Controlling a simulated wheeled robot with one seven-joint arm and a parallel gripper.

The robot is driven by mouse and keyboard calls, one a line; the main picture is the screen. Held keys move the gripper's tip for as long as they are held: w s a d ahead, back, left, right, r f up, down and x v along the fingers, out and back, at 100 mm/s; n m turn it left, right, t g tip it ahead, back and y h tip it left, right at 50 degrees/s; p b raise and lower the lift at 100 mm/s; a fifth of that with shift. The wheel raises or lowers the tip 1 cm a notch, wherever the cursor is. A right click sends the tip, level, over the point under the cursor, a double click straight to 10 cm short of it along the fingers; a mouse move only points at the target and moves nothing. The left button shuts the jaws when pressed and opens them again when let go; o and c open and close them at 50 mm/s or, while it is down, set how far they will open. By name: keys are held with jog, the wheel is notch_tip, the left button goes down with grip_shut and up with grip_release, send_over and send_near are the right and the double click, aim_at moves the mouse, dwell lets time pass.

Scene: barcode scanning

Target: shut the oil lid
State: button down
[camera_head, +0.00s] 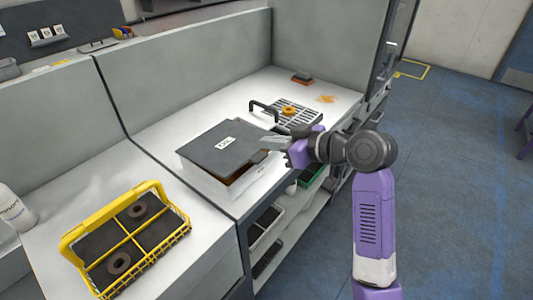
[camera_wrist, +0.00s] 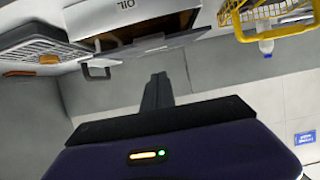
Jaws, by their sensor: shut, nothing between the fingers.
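The oil box (camera_head: 215,185) is a white bin on the counter in the head view, with a dark grey lid (camera_head: 215,143) bearing a white label. The lid is tilted, partly open, with a brown gap (camera_head: 245,172) under its front right edge. In the wrist view the lid (camera_wrist: 160,46) and the white box face marked OIL (camera_wrist: 92,17) show at the top. My gripper (camera_head: 268,143) is shut and empty at the lid's right corner; its fingers (camera_wrist: 160,80) also show in the wrist view. I cannot tell whether they touch the lid.
A yellow wire basket (camera_head: 184,220) with dark round pieces stands on the left counter. A drain grate (camera_head: 297,117) with an orange ring lies behind the gripper. Grey partitions (camera_head: 180,75) back the counter. Open floor (camera_head: 450,180) lies to the right.

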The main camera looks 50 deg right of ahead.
jog(key=f, duration=0.2)
jog(key=w+f, duration=0.1)
jog(key=f, duration=0.1)
jog(key=shift+w+f, duration=0.15)
jog(key=shift+f, duration=0.25)
